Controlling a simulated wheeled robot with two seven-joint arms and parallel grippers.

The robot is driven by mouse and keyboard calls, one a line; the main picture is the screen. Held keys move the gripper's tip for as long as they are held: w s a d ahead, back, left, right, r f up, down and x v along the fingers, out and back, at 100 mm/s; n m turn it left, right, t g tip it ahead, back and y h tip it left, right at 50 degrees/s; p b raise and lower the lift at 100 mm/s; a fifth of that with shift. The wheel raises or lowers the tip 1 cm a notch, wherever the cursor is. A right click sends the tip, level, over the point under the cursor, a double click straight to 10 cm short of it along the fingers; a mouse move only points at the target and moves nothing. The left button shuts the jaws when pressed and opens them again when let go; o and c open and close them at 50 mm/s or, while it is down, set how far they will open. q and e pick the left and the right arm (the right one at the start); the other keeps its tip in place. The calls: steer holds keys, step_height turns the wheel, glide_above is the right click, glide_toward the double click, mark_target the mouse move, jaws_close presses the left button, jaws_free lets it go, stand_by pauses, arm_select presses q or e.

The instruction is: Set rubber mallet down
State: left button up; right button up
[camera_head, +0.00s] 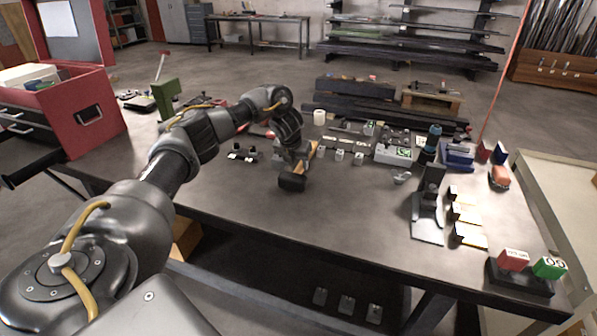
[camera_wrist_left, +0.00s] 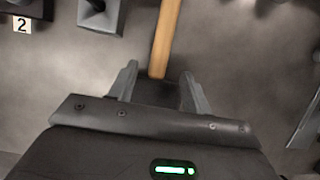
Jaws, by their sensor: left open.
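The rubber mallet has a tan wooden handle (camera_head: 313,150) and a dark head (camera_head: 291,183), low over or on the workbench near its middle. In the left wrist view the handle (camera_wrist_left: 168,38) runs from the top edge down toward the jaws. My left gripper (camera_head: 299,160) is at the mallet, with its arm reaching in from the left. In the wrist view its two fingers (camera_wrist_left: 158,88) stand apart, one on each side of a dark part at the handle's lower end. I cannot tell whether the fingers touch it. My right gripper is out of view.
The workbench (camera_head: 350,215) has bare room in front of the mallet. Small grey blocks (camera_head: 340,155) and a white box (camera_head: 393,154) lie behind and to the right. A dark stand (camera_head: 428,215) is further right. A red cabinet (camera_head: 85,112) stands at the left.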

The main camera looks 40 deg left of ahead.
mark_target(298, 168)
arm_select(q)
steer(key=p+x, duration=0.1)
steer(key=x, duration=0.2)
steer(key=shift+w+a+f, duration=0.15)
steer(key=shift+w+f, duration=0.05)
steer(key=shift+w, duration=0.15)
steer(key=shift+w+a+f, duration=0.1)
steer(key=shift+w+f, duration=0.1)
steer(key=shift+f, duration=0.35)
jaws_close()
